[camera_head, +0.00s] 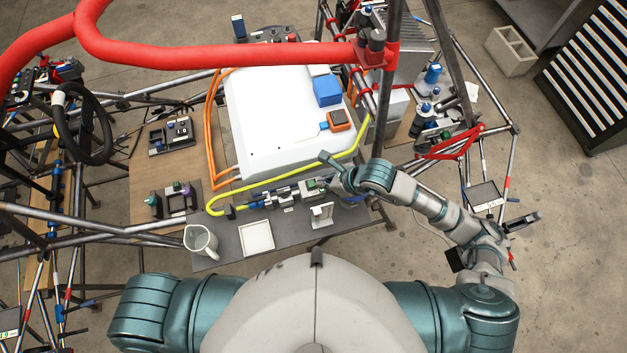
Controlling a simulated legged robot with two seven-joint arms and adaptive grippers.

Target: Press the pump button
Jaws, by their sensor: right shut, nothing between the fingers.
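My right gripper (332,168) is at the end of my right arm, which bends in from the right. It looks shut and holds nothing. It is over the front edge of the white panel (275,125), above and right of a row of blue, grey and dark fittings (285,195) on the grey bench. I cannot tell for certain which part is the pump button, or whether the gripper touches anything. My left gripper is not in view.
A grey bench (225,250) holds a clear jug (201,241), a white tray (257,238) and a small white stand (321,215). A yellow hose (285,180) runs along the white panel. A thick red pipe (220,58) crosses above. Metal chassis tubes stand on both sides.

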